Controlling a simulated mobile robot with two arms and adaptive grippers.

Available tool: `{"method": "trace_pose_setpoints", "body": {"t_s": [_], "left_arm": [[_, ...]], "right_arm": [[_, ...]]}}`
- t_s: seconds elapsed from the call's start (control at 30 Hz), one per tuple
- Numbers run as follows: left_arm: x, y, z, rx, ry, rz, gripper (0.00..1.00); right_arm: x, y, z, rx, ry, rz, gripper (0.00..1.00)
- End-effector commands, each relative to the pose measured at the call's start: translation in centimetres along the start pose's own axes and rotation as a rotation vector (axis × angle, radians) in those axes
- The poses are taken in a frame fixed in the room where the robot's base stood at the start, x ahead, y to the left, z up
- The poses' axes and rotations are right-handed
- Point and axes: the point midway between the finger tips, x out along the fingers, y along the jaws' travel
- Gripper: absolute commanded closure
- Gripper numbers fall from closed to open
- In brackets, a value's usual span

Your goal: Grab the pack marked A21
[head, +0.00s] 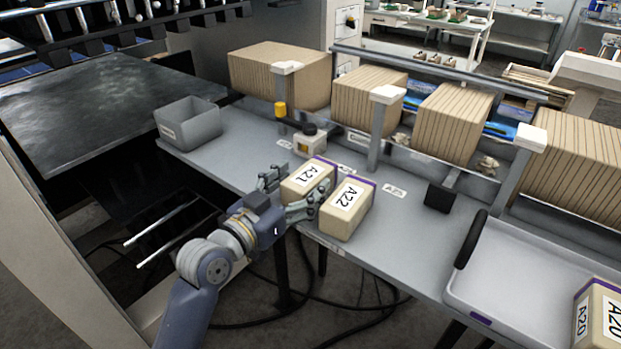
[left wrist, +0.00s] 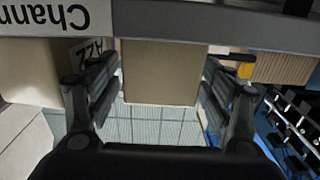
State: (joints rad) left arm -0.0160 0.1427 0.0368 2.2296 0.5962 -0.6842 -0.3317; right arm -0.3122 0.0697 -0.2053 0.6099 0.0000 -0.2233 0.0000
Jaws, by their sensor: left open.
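The pack marked A21 (head: 308,179) is a tan block with a white label, standing on the grey bench. My left gripper (head: 289,191) is open at its near side, one finger to each side of it. In the left wrist view the tan pack (left wrist: 163,72) sits between the open fingers (left wrist: 161,85), with little room on either side. Whether either finger touches it I cannot tell. The pack marked A22 (head: 347,209) stands close to the right, near my right-hand finger. My right gripper is not in view.
A grey bin (head: 188,122) stands at the bench's left end. A small beige device (head: 309,141) is behind A21. Posts and large tan stacks (head: 279,74) line the back.

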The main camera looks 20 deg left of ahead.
Motion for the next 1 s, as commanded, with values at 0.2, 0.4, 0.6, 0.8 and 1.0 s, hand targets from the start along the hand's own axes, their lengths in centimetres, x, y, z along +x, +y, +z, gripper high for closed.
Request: {"method": "trace_pose_setpoints", "body": {"t_s": [0.2, 0.4, 0.6, 0.8, 1.0], "left_arm": [[3.0, -0.1, -0.6, -0.003, 0.001, 0.000, 0.27], [3.5, 0.0, -0.3, -0.001, 0.000, 0.000, 0.27], [3.5, 0.0, -0.3, -0.001, 0.000, 0.000, 0.47], [3.5, -0.1, -0.3, -0.001, 0.000, 0.000, 0.81], [3.5, -0.1, -0.4, 0.000, 0.002, 0.000, 0.81]], "right_arm": [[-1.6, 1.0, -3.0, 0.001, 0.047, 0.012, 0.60], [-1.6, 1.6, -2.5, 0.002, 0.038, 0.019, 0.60], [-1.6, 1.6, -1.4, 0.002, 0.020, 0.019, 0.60], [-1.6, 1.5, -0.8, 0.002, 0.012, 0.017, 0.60], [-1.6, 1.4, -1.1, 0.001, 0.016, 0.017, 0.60]]}}
